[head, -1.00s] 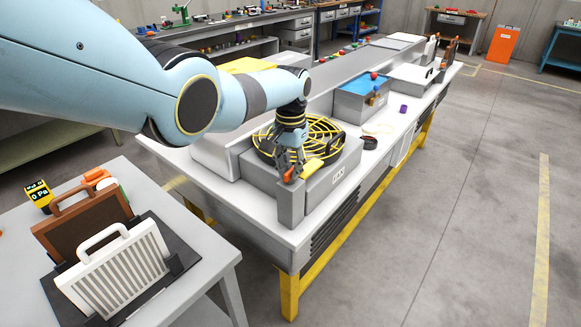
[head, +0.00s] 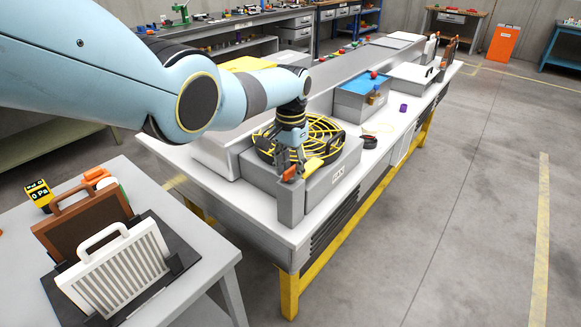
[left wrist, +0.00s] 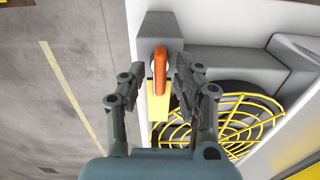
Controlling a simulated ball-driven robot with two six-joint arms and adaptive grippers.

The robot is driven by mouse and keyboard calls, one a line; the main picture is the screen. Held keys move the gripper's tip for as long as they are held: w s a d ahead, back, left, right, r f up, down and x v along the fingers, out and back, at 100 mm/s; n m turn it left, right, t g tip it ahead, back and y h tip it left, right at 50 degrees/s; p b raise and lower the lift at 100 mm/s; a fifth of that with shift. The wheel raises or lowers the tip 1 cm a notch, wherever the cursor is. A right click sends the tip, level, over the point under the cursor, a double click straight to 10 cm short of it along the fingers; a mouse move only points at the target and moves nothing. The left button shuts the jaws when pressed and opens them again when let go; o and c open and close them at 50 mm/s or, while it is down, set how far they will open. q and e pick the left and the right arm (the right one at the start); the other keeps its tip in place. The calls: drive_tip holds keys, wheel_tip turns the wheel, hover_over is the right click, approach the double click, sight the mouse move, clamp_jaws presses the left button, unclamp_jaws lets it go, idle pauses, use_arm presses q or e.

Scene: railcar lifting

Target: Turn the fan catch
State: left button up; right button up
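The fan catch is an orange lever (left wrist: 159,72) on a grey post, seen between my left gripper's fingers in the left wrist view. It also shows as a small orange piece (head: 289,174) in the head view. My left gripper (left wrist: 156,82) is open, with one finger on each side of the lever; I cannot tell if either finger touches it. In the head view the left gripper (head: 291,168) points down at the catch. The fan (head: 318,132) has a yellow wire guard and sits in a grey housing. My right gripper is not in view.
The grey housing (head: 330,180) stands on a long white bench with yellow legs. A side table (head: 205,262) at the left holds a white grille filter (head: 120,270) and a brown one. Open floor lies to the right.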

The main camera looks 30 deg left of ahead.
sight(291, 168)
use_arm(q)
drive_tip(key=shift+r, duration=0.45)
wheel_tip(291, 168, up, 11)
idle(0.3)
idle(0.3)
drive_tip(key=s+d+f+g+b, duration=0.15)
drive_tip(key=s+f+b, duration=0.25)
drive_tip(key=s+f, duration=0.7)
drive_tip(key=s+f+g+b, duration=0.25)
drive_tip(key=s+f, duration=0.45)
drive_tip(key=f, duration=0.8)
drive_tip(key=s+d+f+g+b, duration=0.1)
drive_tip(key=s+f+b, duration=0.4)
drive_tip(key=s+f, duration=0.6)
drive_tip(key=s+d+f+t+b, duration=0.25)
drive_tip(key=s+f+b, duration=0.75)
drive_tip(key=s+f, duration=2.05)
drive_tip(key=w+t, duration=0.1)
drive_tip(key=w+r+t, duration=0.1)
drive_tip(key=w+t, duration=0.1)
drive_tip(key=shift+w+a+r+n+y+p, duration=0.15)
drive_tip(key=shift+w+a+n+y+p, duration=0.15)
drive_tip(key=shift+w+y, duration=0.1)
